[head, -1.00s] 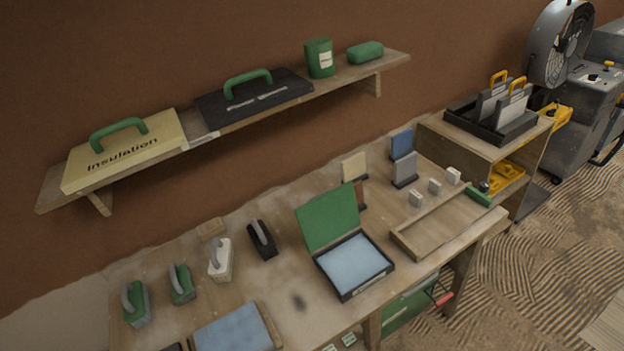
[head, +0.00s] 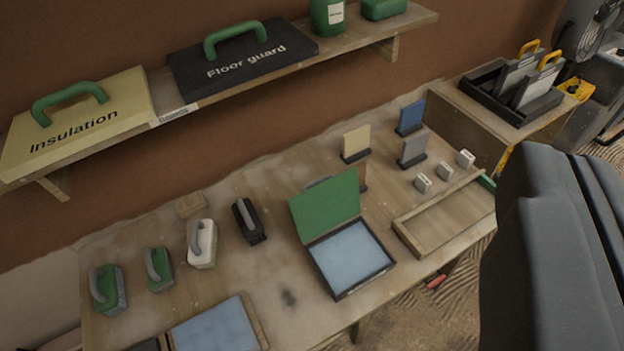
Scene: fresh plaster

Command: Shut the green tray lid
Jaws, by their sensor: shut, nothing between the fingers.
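The tray (head: 352,262) sits on the workbench, a shallow black-edged box with a pale blue pad inside. Its green lid (head: 326,206) stands open, hinged at the tray's far edge and tilted back towards the wall. A grey piece shows behind the lid's top edge. My gripper's fingers do not show. A large dark grey part of my own arm fills the right side of the view, well right of the tray, with no contact visible.
Left of the tray stand a black-handled tool (head: 249,222), a white one (head: 201,243) and two green ones. Sample panels and small white blocks stand behind right. A wooden frame (head: 440,215) lies right of the tray. A shelf (head: 200,100) overhangs behind.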

